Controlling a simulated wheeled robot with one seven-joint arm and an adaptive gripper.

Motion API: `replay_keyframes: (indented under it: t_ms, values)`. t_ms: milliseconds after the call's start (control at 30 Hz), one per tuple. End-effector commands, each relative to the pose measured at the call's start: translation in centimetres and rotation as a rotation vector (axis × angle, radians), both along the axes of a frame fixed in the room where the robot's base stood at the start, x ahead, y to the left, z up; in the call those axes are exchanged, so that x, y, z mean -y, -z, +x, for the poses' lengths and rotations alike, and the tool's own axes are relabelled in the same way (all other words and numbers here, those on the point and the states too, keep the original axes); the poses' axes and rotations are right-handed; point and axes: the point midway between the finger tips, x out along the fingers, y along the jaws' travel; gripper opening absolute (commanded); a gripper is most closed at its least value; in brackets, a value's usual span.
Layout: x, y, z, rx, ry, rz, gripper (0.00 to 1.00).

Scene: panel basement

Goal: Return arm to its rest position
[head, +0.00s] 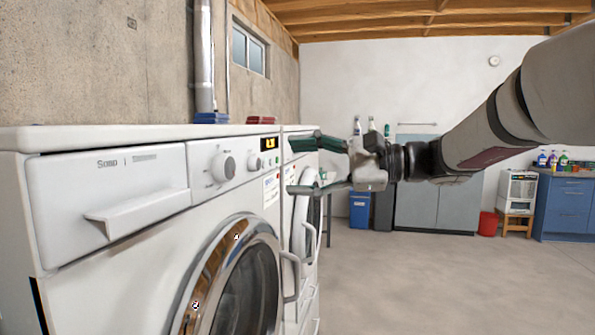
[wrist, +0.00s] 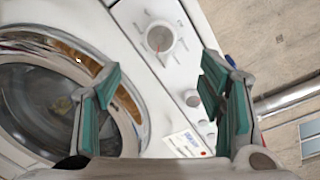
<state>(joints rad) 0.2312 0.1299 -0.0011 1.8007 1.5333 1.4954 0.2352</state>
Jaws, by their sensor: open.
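My gripper (head: 305,166) is open and empty in the head view, at the end of my arm reaching in from the right. Its green-padded fingers point left at the front of the white washing machine (head: 120,185), near its right edge. In the wrist view the two fingers of my gripper (wrist: 160,95) are spread wide, with the machine's front panel behind them. The control knob (wrist: 160,38) and the round door (wrist: 50,95) show there. I cannot tell how far the fingertips are from the machine.
A second white machine (head: 302,222) stands beside the first, partly behind my gripper. A grey cabinet (head: 415,205), a blue bin (head: 359,210), a red bucket (head: 488,224) and a blue cabinet (head: 566,208) stand at the back. The concrete floor (head: 430,280) at right is clear.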

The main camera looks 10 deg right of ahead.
Motion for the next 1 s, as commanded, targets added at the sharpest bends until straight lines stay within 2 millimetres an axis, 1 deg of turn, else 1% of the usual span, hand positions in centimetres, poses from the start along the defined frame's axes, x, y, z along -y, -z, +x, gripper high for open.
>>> replay_keyframes:
  t_ms: [67,167,267,300,367,400,467,500,533,567,600,667,700,800,833,900,1000]
  values:
    - [-0.3,0.0,-0.9,0.002,-0.006,-0.028,0.63]
    - [-1.2,0.6,-3.7,0.008,-0.027,-0.133,0.63]
    - [-1.9,2.1,-8.3,0.027,-0.061,-0.314,0.63]
    - [-2.0,2.9,-10.5,0.039,-0.079,-0.398,0.63]
    - [-1.6,4.2,-13.7,0.063,-0.105,-0.531,0.63]
    - [-1.2,5.1,-15.8,0.083,-0.125,-0.618,0.63]
    - [-0.3,6.4,-18.8,0.115,-0.152,-0.748,0.63]
    - [0.6,7.2,-20.7,0.14,-0.174,-0.834,0.63]
    - [1.2,7.7,-22.1,0.162,-0.191,-0.899,0.63]
    - [2.0,8.3,-23.5,0.183,-0.206,-0.964,0.63]
    - [3.1,8.9,-25.2,0.214,-0.227,-1.048,0.63]
    - [4.9,9.7,-27.6,0.265,-0.262,-1.174,0.63]
    - [6.1,10.2,-29.0,0.298,-0.284,-1.252,0.63]
    - [9.0,10.9,-31.7,0.38,-0.336,-1.424,0.63]
    - [9.7,11.1,-32.3,0.401,-0.351,-1.467,0.63]
    - [11.1,11.3,-33.4,0.447,-0.379,-1.551,0.63]
    - [12.4,11.5,-34.2,0.487,-0.406,-1.627,0.63]
